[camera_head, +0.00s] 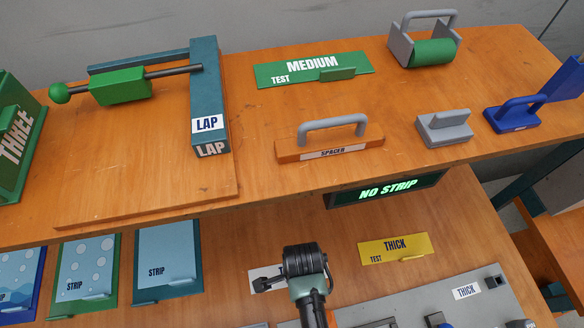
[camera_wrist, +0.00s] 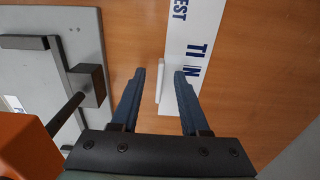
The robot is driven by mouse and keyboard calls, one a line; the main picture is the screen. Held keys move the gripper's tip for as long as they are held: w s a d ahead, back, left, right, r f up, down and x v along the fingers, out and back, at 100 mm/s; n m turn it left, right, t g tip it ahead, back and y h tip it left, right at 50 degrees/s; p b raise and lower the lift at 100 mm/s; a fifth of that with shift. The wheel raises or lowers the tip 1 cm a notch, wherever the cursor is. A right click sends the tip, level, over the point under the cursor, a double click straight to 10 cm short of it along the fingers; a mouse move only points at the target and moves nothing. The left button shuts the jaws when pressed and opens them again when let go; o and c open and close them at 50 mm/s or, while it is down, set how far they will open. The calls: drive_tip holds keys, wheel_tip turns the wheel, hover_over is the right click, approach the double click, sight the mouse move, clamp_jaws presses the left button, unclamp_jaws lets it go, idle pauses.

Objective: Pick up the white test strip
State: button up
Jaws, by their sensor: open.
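The white test strip (camera_wrist: 196,38) lies flat on the lower wooden surface, with "TEST" and part of "THIN" readable in the wrist view. A thin white raised tab (camera_wrist: 161,82) runs along its left edge. My gripper (camera_wrist: 159,75) is open, its two blue fingers on either side of the tab in that view. The right finger covers part of the strip's lettering. I cannot tell how far the fingertips are above the surface. In the head view my wrist hides most of the strip (camera_head: 256,273).
A grey plate with a dark clamp frame (camera_wrist: 65,68) is close on the left in the wrist view. The yellow THICK strip (camera_head: 394,248) lies to the right in the head view. The upper shelf, with a NO STRIP sign (camera_head: 387,189) under its edge, is behind my gripper.

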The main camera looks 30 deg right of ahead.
drive_tip(key=shift+c, duration=0.3)
clamp_jaws()
idle(1.2)
